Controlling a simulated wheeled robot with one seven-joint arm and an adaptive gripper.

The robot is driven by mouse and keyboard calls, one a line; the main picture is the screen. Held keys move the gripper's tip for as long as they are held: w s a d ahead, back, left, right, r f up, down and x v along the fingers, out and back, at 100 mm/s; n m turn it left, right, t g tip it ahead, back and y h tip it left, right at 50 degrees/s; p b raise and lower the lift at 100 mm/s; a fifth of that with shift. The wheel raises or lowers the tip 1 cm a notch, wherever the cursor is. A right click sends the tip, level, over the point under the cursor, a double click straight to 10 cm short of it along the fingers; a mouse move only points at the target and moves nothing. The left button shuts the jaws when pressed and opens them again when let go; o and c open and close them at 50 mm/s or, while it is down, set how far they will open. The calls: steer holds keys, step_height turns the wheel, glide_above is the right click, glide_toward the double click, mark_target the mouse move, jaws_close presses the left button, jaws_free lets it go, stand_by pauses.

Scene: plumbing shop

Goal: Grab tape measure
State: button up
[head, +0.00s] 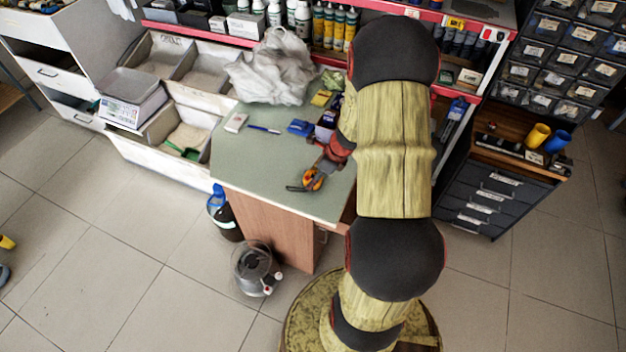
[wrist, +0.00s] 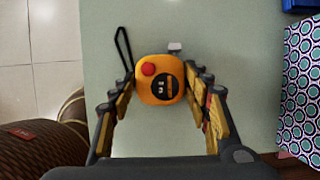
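The tape measure (wrist: 161,82) is orange-yellow with a red button and a dark round label, and a black strap loops out to its upper left in the wrist view. It also shows near the front edge of the green-topped counter in the head view (head: 314,180). My gripper (wrist: 161,78) has one finger on each side of the tape measure, with the tips very close to its sides. I cannot tell whether both fingers press on it. In the head view my gripper (head: 318,172) is over the counter, partly hidden by my arm.
The counter (head: 262,165) also holds a blue item (head: 300,127), a pen (head: 264,129), a small white-and-red box (head: 236,122) and a crumpled plastic bag (head: 272,68). A dotted box (wrist: 302,90) stands to the right in the wrist view.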

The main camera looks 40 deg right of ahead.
steer(key=c, duration=0.9)
steer(key=shift+r, duration=0.1)
steer(key=shift+c, duration=0.2)
